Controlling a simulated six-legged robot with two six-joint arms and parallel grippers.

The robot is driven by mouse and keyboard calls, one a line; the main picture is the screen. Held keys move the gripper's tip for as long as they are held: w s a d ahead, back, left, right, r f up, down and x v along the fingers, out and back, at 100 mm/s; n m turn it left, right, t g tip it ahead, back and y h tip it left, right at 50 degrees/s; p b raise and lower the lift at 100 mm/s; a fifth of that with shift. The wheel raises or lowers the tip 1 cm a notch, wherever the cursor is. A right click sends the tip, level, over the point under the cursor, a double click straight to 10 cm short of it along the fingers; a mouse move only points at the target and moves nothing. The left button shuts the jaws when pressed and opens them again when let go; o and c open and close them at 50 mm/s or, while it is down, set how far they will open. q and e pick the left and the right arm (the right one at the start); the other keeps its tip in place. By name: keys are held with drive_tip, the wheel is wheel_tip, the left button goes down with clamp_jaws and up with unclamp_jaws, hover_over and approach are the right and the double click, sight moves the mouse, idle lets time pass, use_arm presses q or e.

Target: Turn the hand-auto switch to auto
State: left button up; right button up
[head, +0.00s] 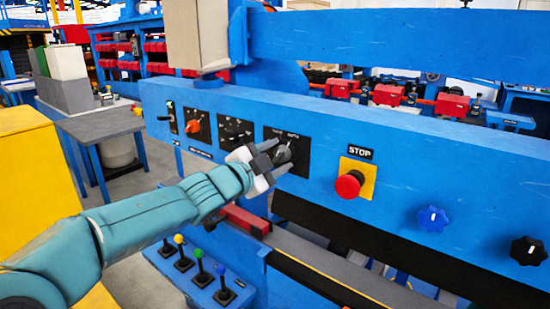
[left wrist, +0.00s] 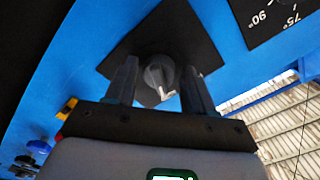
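The hand-auto switch is a dark rotary knob (head: 283,154) on a black plate (head: 299,146) on the blue panel, with small white lettering above it. In the left wrist view the knob (left wrist: 160,73) sits between my two fingers, in front of its black plate (left wrist: 182,35). My left gripper (head: 277,159) reaches the switch from the front, its fingers on either side of the knob. In the left wrist view the gripper (left wrist: 160,84) is open, with a small gap seen on each side of the knob. The knob's exact pointing direction is hard to tell. My right gripper is not in view.
A red stop button (head: 349,184) on a yellow plate is right of the switch. Blue (head: 432,218) and black (head: 527,250) knobs are farther right. An orange-red switch (head: 195,127) and a dial plate (head: 236,134) are left. Several colored levers (head: 202,272) stand below my arm.

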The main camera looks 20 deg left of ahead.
use_arm(q)
drive_tip(key=shift+o, duration=0.2)
drive_tip(key=shift+s, duration=0.1)
drive_tip(key=shift+s+a, duration=0.2)
drive_tip(key=shift+s, duration=0.05)
drive_tip(key=v, duration=1.5)
drive_tip(key=shift+s, duration=0.25)
